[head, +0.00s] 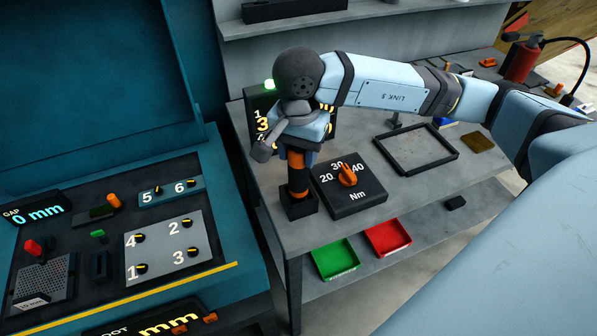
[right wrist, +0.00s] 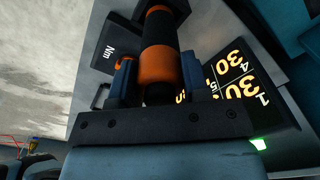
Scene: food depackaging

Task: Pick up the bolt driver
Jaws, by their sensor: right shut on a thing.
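The bolt driver (head: 298,181) is orange and black and stands upright in a black holder (head: 299,206) on the grey bench. My right gripper (head: 297,147) reaches down from above and is shut on the driver's upper part. In the right wrist view the driver (right wrist: 158,65) shows between the two fingers of my right gripper (right wrist: 157,80), with orange bands and a black grip. The driver's lower end is hidden inside the holder. My left gripper does not show in either view.
A torque dial box (head: 345,190) with an orange knob is close right of the driver. A lit number display (head: 262,120) stands behind it. An empty black frame (head: 415,148) lies farther right. Green (head: 335,260) and red (head: 388,238) trays are below. A teal machine (head: 100,240) with numbered bolts is left.

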